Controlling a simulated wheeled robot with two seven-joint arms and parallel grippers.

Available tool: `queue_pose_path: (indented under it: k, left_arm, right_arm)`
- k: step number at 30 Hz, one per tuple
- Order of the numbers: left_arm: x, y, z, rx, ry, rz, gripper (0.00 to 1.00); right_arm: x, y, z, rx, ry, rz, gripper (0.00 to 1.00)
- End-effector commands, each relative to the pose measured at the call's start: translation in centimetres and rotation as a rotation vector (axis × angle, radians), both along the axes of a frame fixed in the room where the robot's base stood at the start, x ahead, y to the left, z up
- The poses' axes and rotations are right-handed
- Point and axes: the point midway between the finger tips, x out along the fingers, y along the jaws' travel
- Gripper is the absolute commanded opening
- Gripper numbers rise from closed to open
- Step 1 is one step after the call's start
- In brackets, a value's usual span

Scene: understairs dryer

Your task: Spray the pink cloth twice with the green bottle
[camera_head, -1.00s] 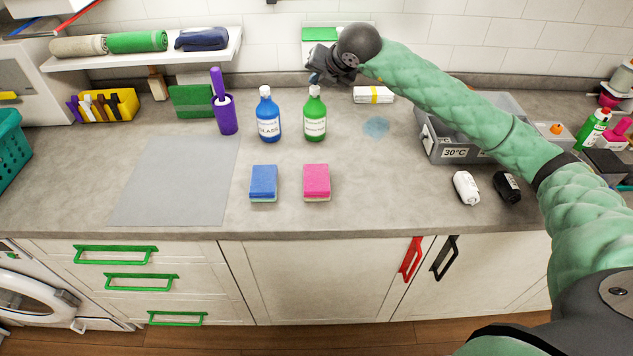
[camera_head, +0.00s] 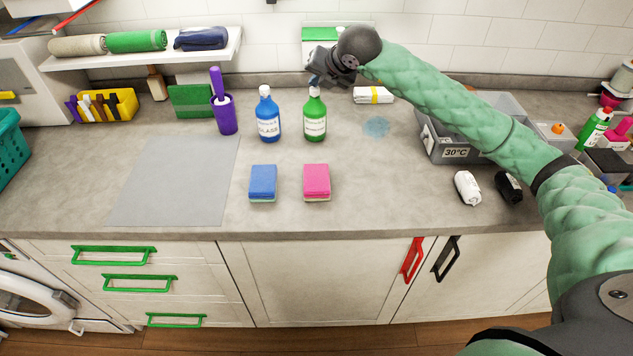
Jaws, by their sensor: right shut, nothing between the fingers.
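My right gripper (camera_head: 314,80) is at the top of the green bottle, pointing down. It is shut with nothing held; its fingertips are small and partly dark, and I cannot tell whether they touch the bottle's top. My left gripper is not in view.
A blue bottle (camera_head: 267,117) stands close left of the green one, and a blue sponge (camera_head: 263,180) lies left of the pink cloth. A grey bin (camera_head: 455,152) is at the right under my right arm. The counter front between the sponges and the white roll (camera_head: 467,188) is clear.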

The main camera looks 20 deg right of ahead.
Motion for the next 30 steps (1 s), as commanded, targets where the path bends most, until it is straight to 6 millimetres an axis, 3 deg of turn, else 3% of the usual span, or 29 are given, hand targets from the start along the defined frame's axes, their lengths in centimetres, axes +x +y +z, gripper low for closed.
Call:
queue_pose_path:
  k: [30]
  left_arm:
    - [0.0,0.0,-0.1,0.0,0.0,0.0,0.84]
  right_arm:
    - [0.0,0.0,2.0,0.0,0.001,0.001,0.0]
